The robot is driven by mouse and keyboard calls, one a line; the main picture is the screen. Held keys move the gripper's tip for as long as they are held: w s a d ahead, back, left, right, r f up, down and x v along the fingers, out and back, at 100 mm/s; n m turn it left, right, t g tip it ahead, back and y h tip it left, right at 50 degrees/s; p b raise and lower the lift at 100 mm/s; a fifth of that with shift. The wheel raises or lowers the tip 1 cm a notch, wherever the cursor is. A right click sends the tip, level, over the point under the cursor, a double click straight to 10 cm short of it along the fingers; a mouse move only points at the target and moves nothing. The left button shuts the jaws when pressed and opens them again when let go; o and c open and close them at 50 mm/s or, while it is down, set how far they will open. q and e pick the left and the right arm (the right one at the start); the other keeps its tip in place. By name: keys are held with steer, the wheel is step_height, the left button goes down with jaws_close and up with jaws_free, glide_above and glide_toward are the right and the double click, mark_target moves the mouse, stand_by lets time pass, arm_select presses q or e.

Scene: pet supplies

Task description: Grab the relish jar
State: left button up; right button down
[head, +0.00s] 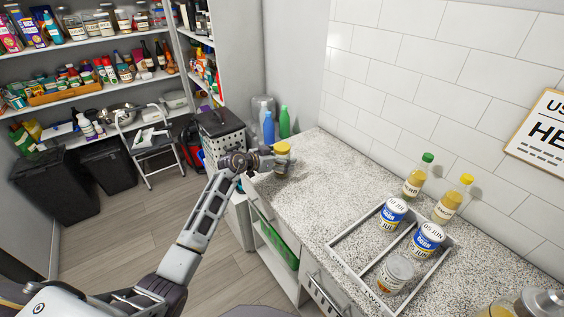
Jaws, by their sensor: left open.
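A small jar with a yellow lid (282,148) stands near the far left end of the speckled counter (330,190). Its label is too small to read, so I cannot confirm it is relish. My left gripper (272,161) is open, with its fingers level with this jar and partly in front of it. I cannot tell whether the fingers touch it. My right gripper is out of view.
A divided tray (348,258) holds two blue-and-white tins (428,239) and a jar (394,274). Two bottles (415,177) stand behind it by the tiled wall. Blue and green bottles (284,122) stand beyond the counter's far end. The counter between is clear.

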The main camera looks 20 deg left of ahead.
mark_target(282, 146)
arm_select(q)
steer(key=c, duration=1.4)
steer(key=shift+r, duration=0.15)
steer(key=shift+r, duration=4.95)
